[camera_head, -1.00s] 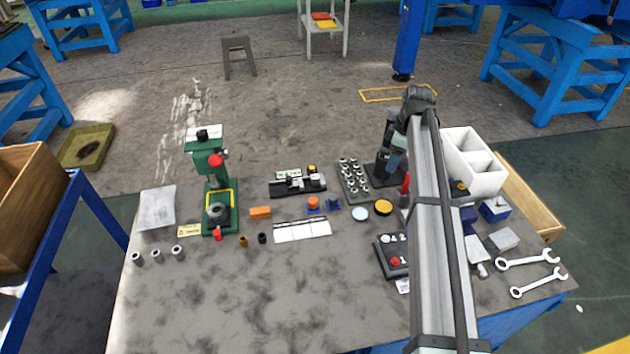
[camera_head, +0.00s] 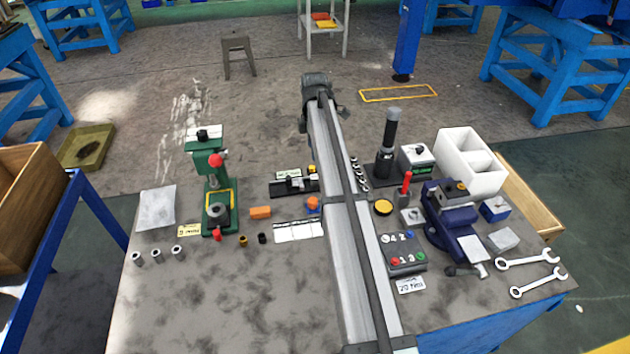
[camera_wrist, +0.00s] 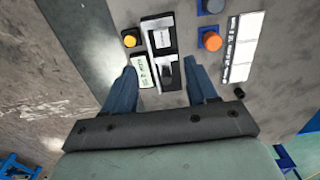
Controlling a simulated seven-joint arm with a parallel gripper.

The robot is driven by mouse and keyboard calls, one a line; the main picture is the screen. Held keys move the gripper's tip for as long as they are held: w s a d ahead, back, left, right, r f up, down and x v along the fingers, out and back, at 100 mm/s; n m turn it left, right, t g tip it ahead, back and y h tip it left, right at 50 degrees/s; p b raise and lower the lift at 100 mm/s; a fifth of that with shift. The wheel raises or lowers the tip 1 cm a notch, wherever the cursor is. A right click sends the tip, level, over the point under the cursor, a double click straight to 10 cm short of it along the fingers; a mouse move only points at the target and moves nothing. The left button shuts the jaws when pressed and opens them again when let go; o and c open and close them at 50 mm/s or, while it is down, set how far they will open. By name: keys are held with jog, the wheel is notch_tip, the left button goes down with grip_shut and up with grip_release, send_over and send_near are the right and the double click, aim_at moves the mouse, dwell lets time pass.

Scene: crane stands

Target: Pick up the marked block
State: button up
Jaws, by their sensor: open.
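My gripper (camera_wrist: 160,82) shows in the wrist view with its two blue fingers spread and no object held between them. A black fixture (camera_wrist: 152,24) lies ahead of and between the fingertips. It carries a pale piece with small dark writing (camera_wrist: 162,39) and a dark piece (camera_wrist: 166,72). The fixture also shows in the head view (camera_head: 284,189), left of my arm. I cannot tell for certain which piece is the marked block. In the head view my arm hides the gripper.
A yellow knob (camera_wrist: 130,40) and a label card (camera_wrist: 145,72) are beside the fixture. An orange cylinder (camera_wrist: 211,41) and a white strip (camera_wrist: 243,45) lie to its right. A green press (camera_head: 208,165) stands left; a blue vise (camera_head: 450,212) stands right.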

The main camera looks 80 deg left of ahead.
send_over(314, 177)
jog(key=f, duration=0.7)
jog(key=shift+w+a, duration=0.15)
jog(key=shift+a, duration=0.1)
jog(key=shift+s+d+f, duration=0.1)
jog(key=shift+f, duration=1.15)
jog(key=shift+s+d+f, duration=0.1)
jog(key=shift+f, duration=1.15)
grip_shut()
